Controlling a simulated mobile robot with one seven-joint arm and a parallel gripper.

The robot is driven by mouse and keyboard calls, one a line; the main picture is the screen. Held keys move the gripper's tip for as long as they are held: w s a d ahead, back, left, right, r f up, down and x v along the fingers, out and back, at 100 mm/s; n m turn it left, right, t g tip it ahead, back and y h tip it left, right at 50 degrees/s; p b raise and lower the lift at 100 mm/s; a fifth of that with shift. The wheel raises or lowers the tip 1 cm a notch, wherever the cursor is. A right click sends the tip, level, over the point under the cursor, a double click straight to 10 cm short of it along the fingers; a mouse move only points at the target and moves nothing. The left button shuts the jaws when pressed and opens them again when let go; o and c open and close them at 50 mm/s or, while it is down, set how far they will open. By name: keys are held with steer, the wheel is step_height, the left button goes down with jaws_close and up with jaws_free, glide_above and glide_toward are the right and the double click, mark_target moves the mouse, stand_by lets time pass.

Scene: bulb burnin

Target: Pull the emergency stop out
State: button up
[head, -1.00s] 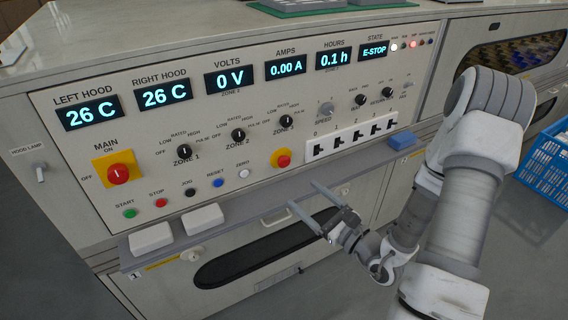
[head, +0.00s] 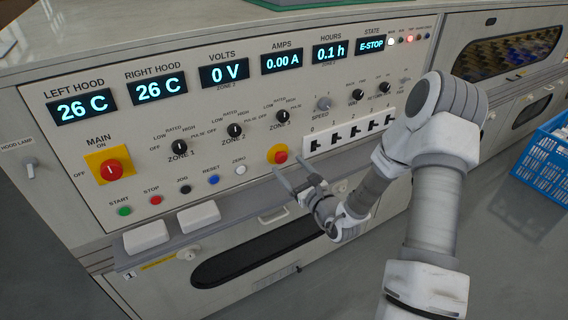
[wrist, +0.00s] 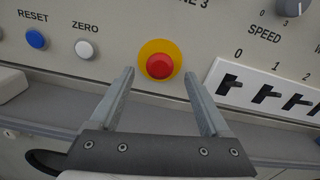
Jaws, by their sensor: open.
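The emergency stop is a red mushroom button (head: 280,157) on a yellow round plate, low on the panel to the right of the white ZERO button. In the wrist view the red button (wrist: 159,66) sits just beyond and between the fingertips. My gripper (head: 291,169) is open, its two fingers pointing at the panel on either side of the button's line. Nothing is between the fingers. In the wrist view the fingertips (wrist: 160,72) appear apart from the button; the exact gap is hard to tell. The STATE display (head: 369,47) reads E-STOP.
A grey ledge (head: 245,194) runs below the panel, carrying white blocks (head: 199,216) at left. A row of black switches (head: 350,133) lies right of the button. A red MAIN knob (head: 110,169) is at far left. A blue crate (head: 545,160) stands on the floor at right.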

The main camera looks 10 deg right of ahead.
mark_target(283, 159)
steer(key=shift+x, duration=1.9)
jaws_close()
